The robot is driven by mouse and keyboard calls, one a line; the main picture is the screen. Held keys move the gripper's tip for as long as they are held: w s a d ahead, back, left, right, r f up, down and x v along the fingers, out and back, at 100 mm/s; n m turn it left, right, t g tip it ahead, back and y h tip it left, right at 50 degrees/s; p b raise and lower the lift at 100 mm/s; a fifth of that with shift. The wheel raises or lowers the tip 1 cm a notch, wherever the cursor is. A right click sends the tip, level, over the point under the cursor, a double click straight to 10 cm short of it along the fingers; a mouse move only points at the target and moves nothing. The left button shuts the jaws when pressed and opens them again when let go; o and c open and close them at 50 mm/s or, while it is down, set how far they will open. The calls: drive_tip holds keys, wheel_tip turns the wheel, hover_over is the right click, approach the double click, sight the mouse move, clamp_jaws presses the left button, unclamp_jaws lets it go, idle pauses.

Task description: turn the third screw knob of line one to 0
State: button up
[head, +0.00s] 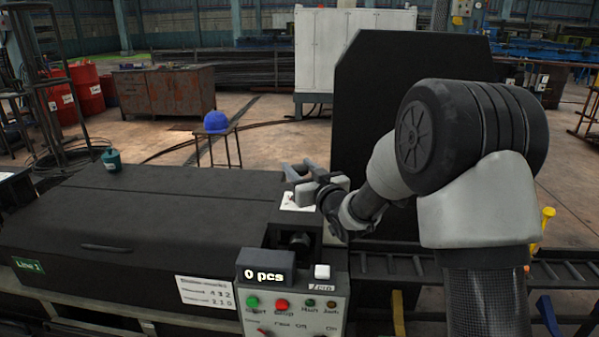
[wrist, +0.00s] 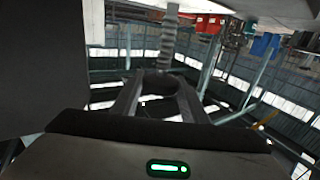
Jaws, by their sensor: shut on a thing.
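In the head view my gripper (head: 300,172) is above the right end of the black machine housing (head: 150,215), over a small white plate (head: 298,201). In the wrist view its two fingers (wrist: 160,92) close around a dark rounded piece (wrist: 160,81). A ribbed, screw-like column (wrist: 168,35) shows beyond that piece. The piece looks like a screw knob, but I cannot tell which one or read its setting. A green "Line 1" label (head: 29,265) is on the housing's left front.
A control box (head: 292,305) with green and red buttons stands in front, with a display (head: 266,267) reading "0 pcs". A tall black panel (head: 385,135) rises behind my arm. A blue helmet (head: 216,121) rests on a stool.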

drive_tip(key=n+g+y, duration=0.1)
drive_tip(key=n+g+y+p, duration=0.1)
drive_tip(key=y, duration=0.1)
drive_tip(key=shift+w+r, duration=0.1)
drive_tip(key=shift+r, duration=0.15)
drive_tip(key=shift+f+n+g+y, duration=0.1)
drive_tip(key=shift+n+g+y, duration=0.3)
drive_tip(key=shift+n+y, duration=0.2)
drive_tip(key=o, duration=1.1)
drive_tip(key=shift+c, duration=0.2)
drive_tip(key=shift+f, duration=0.1)
drive_tip(key=p+v, duration=0.1)
drive_tip(key=v, duration=1.6)
drive_tip(key=shift+s, duration=0.25)
drive_tip(key=shift+d, duration=0.1)
